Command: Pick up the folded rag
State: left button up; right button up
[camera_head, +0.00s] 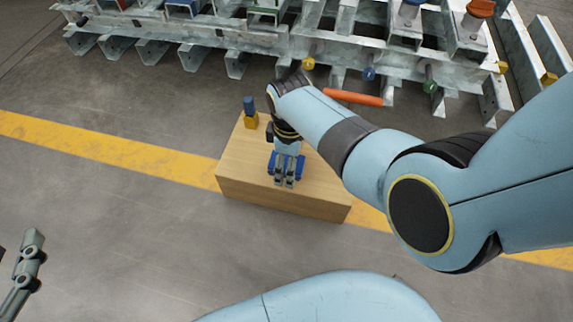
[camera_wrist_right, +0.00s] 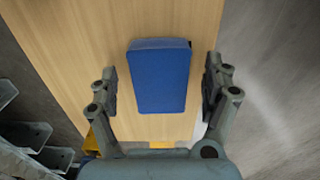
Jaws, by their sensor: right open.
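The folded rag is a blue block-like bundle on a wooden box; it shows whole in the right wrist view (camera_wrist_right: 160,77). In the head view the rag (camera_head: 272,164) is partly hidden under my right gripper (camera_head: 285,182). The right gripper is open, with one finger on each side of the rag in the right wrist view (camera_wrist_right: 162,85). There is a gap between each finger and the rag. I cannot tell how high the fingers are above the wood. My left gripper (camera_head: 28,258) is at the lower left of the head view, far from the box; its opening is unclear.
The wooden box (camera_head: 270,201) stands on the grey floor across a yellow line (camera_head: 120,155). A yellow and blue object (camera_head: 250,119) stands on its back left corner. Metal frames (camera_head: 270,42) with coloured knobs and an orange bar (camera_head: 353,97) lie behind. The left floor is clear.

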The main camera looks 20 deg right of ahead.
jog(key=c, duration=1.2)
jog(key=shift+o, duration=0.2)
jog(key=shift+r, duration=0.1)
